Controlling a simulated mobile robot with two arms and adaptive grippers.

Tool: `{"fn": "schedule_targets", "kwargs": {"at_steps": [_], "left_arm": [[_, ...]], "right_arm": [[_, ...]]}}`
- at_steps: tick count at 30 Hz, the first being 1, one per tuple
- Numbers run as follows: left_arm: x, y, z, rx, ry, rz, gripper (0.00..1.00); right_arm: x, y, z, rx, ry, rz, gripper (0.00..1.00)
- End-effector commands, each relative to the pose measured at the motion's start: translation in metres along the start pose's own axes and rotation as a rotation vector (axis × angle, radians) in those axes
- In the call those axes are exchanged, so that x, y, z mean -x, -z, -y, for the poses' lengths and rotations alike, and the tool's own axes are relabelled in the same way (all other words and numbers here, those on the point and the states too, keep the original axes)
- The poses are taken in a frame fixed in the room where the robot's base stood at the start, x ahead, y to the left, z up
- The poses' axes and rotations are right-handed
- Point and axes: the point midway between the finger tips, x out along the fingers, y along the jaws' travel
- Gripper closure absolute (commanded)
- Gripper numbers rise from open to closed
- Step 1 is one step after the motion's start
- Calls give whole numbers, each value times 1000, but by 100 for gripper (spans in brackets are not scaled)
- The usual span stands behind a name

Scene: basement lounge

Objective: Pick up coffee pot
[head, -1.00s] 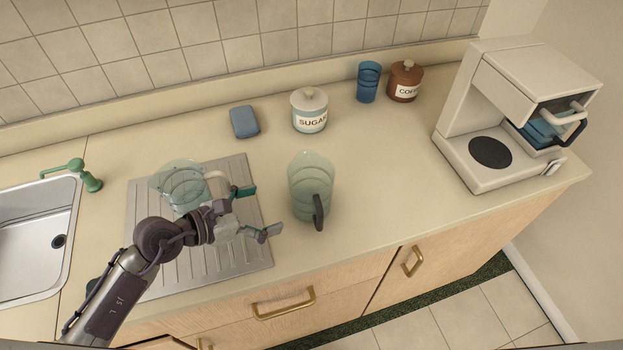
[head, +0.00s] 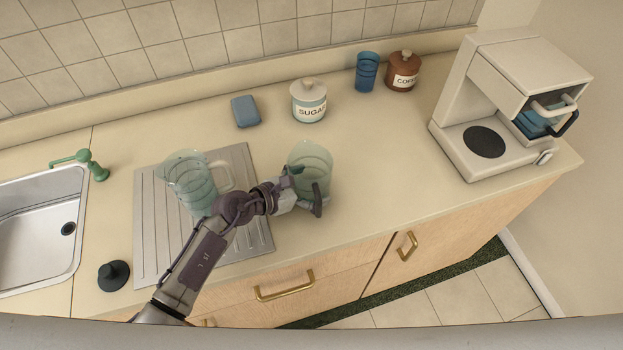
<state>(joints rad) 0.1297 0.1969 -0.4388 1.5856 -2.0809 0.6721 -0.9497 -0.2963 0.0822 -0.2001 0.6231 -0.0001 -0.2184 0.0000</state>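The coffee pot (head: 310,160) is a clear greenish glass jug with a dark handle (head: 318,196). It stands upright on the counter, right of the drainboard, with its handle toward the front. My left gripper (head: 306,190) is at the pot's front side, close to the handle. Its fingers look spread, one by the glass and one near the handle's lower end. The gripper covers part of the pot's lower front, and I cannot tell whether it touches. My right gripper is not in view.
A glass pitcher with a pale handle (head: 192,184) stands on the drainboard (head: 152,235), beside my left arm. The coffee maker (head: 455,145) is at right. Counter between is clear.

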Motion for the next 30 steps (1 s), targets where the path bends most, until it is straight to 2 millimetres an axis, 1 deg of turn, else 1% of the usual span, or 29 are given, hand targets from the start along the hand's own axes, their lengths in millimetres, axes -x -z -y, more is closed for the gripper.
{"fn": "schedule_targets", "kwargs": {"at_steps": [5,6,14,15,23,26,30], "left_arm": [[-1,1,0,0,-1,-1,0],[0,1,0,0,-1,-1,2],[0,1,0,0,0,-1,45],[0,0,0,0,-1,1,46],[0,-2,0,0,-1,1,47],[3,-8,-1,-2,-1,2,47],[10,-24,-1,-5,-1,4,47]], "right_arm": [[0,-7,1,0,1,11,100],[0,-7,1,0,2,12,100],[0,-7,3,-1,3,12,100],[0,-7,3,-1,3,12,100],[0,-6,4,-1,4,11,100],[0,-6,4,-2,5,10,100],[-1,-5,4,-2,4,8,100]]}}
